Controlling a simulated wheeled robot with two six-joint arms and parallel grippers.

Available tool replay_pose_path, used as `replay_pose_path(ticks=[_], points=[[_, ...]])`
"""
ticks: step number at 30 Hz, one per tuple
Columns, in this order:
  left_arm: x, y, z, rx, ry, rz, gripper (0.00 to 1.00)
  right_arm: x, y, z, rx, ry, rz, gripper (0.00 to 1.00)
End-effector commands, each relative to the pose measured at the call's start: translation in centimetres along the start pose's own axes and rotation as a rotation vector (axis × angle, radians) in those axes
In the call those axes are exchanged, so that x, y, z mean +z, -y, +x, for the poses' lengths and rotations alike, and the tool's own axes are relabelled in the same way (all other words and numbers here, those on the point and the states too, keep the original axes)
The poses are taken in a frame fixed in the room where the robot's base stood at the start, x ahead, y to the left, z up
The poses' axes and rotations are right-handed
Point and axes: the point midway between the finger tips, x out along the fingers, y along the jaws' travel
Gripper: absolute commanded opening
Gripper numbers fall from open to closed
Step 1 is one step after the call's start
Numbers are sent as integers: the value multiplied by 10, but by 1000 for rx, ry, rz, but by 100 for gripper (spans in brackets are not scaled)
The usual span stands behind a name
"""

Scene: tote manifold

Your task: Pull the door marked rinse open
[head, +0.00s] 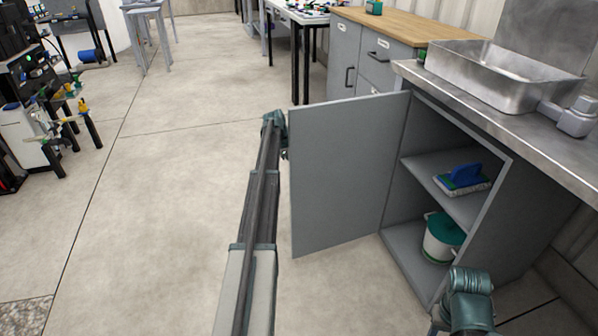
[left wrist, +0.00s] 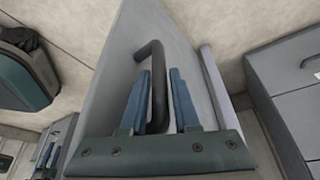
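The grey cabinet door (head: 345,175) stands swung wide open on the cabinet under the sink. Its inner face is toward the head camera, and no marking is readable on it. In the left wrist view the door's outer face (left wrist: 125,50) carries a dark bar handle (left wrist: 158,85). My left gripper (left wrist: 160,80) has its two blue fingers on either side of this handle, with narrow gaps showing. In the head view the left gripper is mostly hidden behind the door's far edge. Part of my right arm shows at the lower right, but its fingers are out of view.
The open cabinet (head: 394,165) holds a blue-handled brush (head: 466,176) on its shelf and a white and green bucket (head: 441,238) below. A metal sink (head: 480,75) sits above. A drawer unit (head: 345,60) stands behind the door. The floor (head: 170,180) to the left is clear.

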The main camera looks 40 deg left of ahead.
Motion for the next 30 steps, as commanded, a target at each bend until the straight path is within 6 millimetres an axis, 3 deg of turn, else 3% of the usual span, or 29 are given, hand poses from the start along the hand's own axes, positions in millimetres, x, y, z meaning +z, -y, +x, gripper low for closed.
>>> replay_pose_path(ticks=[21,30], points=[[-2,0,-112,0,1,-1,30,7,-11,-104,5,5,13,50],[0,0,-132,0,1,0,30,8,-12,-122,0,5,14,50]])
